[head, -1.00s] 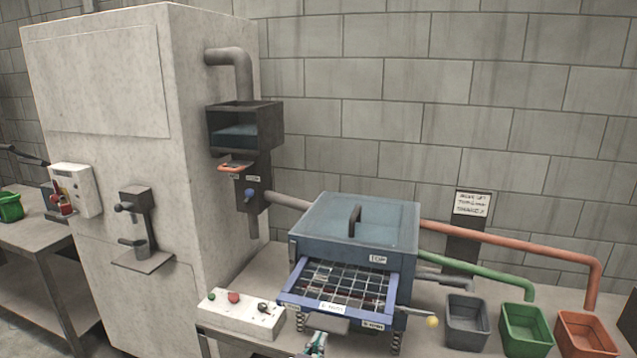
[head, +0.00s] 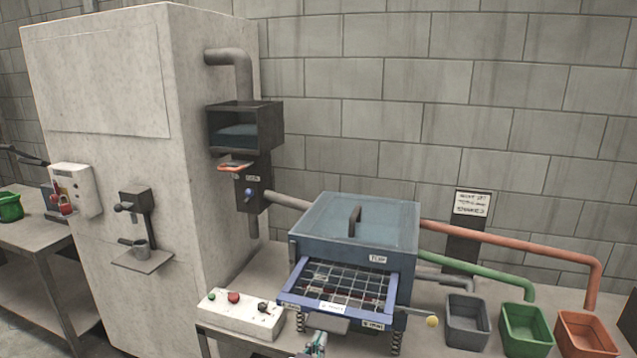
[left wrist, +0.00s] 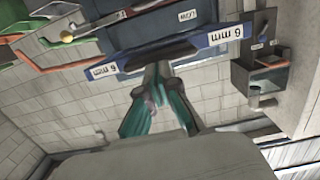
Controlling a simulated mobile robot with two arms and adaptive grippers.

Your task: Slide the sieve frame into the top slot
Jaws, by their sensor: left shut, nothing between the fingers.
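The sieve frame (head: 341,304) is a blue frame with a wire mesh. It sticks out toward me from the front of the blue-grey box (head: 345,245), just below the label "TOP", and its rear part is hidden inside. Its front bar (left wrist: 190,41) shows in the left wrist view with "6 mm" labels. My left gripper (head: 317,343) is low in front of the frame's front bar at the bottom edge of the head view. In the left wrist view my left gripper (left wrist: 160,72) is shut and empty, its fingertips close to the bar; contact is unclear. My right gripper is not in view.
A white button box (head: 240,314) stands left of the sieve box. A rod with a yellow knob (head: 432,321) juts out at the right. Grey (head: 467,330), green (head: 526,335) and orange (head: 585,338) bins stand further right. A tall pale cabinet (head: 130,150) fills the left.

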